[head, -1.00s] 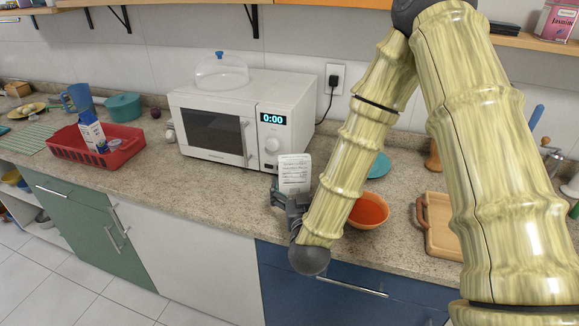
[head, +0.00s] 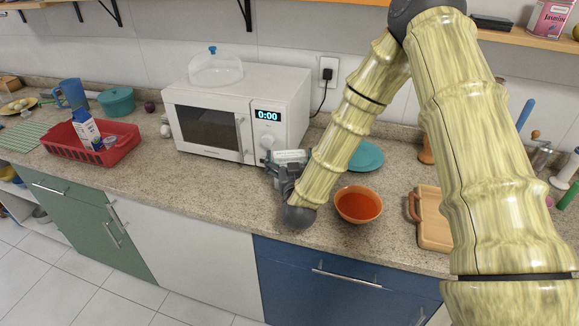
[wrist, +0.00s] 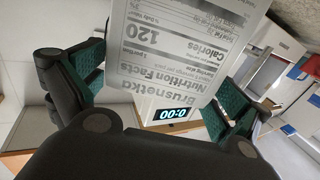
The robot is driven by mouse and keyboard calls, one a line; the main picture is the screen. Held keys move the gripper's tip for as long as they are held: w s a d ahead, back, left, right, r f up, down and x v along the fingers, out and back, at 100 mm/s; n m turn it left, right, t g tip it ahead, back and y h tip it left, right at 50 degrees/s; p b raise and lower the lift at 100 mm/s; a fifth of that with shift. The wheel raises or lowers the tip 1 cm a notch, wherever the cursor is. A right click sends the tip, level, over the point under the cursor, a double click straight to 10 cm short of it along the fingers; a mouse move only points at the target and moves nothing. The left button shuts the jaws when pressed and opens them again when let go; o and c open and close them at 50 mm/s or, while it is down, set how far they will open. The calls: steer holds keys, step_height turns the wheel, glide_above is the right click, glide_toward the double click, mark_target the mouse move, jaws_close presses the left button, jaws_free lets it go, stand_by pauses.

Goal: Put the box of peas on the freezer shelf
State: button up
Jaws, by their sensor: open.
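A white box with a printed nutrition panel (wrist: 175,50) shows large in the wrist view, between the two finger pads. The word "Brusnetka" is on it; its front is not seen, so I cannot tell whether it holds peas. In the head view the box (head: 290,156) is at my gripper, in front of the microwave's right side. My gripper (wrist: 160,88) is open, with a green pad on either side of the box; firm contact is not clear. It also shows in the head view (head: 284,168), partly behind my arm. No freezer shelf can be made out.
The microwave (head: 210,127) stands close behind the box, with a clear dome on top. An orange bowl (head: 358,204), a teal plate (head: 366,156) and a wooden board (head: 434,225) are to the right. A red basket (head: 70,151) is at left.

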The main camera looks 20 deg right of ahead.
steer(key=shift+w+d, duration=0.1)
steer(key=shift+w, duration=0.3)
steer(key=shift+r, duration=0.1)
steer(key=c, duration=1.6)
steer(key=shift+o, duration=0.2)
steer(key=shift+r, duration=0.15)
